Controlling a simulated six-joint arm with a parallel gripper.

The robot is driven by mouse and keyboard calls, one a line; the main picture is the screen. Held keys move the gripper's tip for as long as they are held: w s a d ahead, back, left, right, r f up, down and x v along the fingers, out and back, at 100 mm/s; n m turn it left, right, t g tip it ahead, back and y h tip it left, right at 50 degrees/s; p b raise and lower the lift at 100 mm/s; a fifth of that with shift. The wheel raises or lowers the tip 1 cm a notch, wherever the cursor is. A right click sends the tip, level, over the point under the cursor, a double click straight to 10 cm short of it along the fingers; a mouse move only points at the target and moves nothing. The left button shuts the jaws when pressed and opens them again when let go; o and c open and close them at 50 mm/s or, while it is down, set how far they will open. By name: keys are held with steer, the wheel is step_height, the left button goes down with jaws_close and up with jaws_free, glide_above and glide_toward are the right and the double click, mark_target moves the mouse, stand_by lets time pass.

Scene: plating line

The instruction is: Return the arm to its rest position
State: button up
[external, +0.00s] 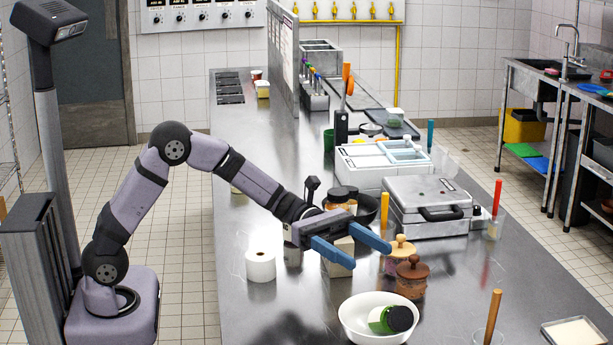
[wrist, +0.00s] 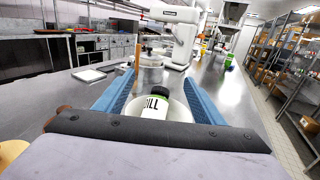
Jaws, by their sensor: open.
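My gripper (external: 352,244) is open, with its two blue fingers spread and nothing between them. It is held above the steel counter (external: 290,308), behind and to the left of a white bowl (external: 352,328) in the external view. A jar with a green band and black lid (external: 398,318) lies tilted in the bowl. In the wrist view the jar (wrist: 155,104) shows a white label reading "ILL", in line with the gap between the fingers (wrist: 158,92). The gripper body hides part of the bowl there.
A paper roll (external: 260,266) stands left of my gripper. Two wooden-lidded pots, one brown (external: 411,278), stand close on the right. A closed grey press (external: 428,207) and a white container unit (external: 383,162) are further back. A wooden stick (external: 492,318) stands upright at front right.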

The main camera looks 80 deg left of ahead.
steer(key=s+d+m+g+y+p, duration=0.1)
steer(key=s+m+g+y+p, duration=0.55)
steer(key=s+m+p, duration=0.8)
steer(key=s+a+r+m+g+y+p, duration=0.1)
steer(key=s+a+r+m+y+p, duration=0.3)
steer(key=s+a+m+y+p, duration=0.5)
steer(key=s+a+p, duration=0.2)
steer(key=s+a, duration=0.3)
steer(key=s, duration=0.1)
steer(key=shift+s+r+g+p, duration=0.15)
steer(key=shift+s+g+p, duration=0.2)
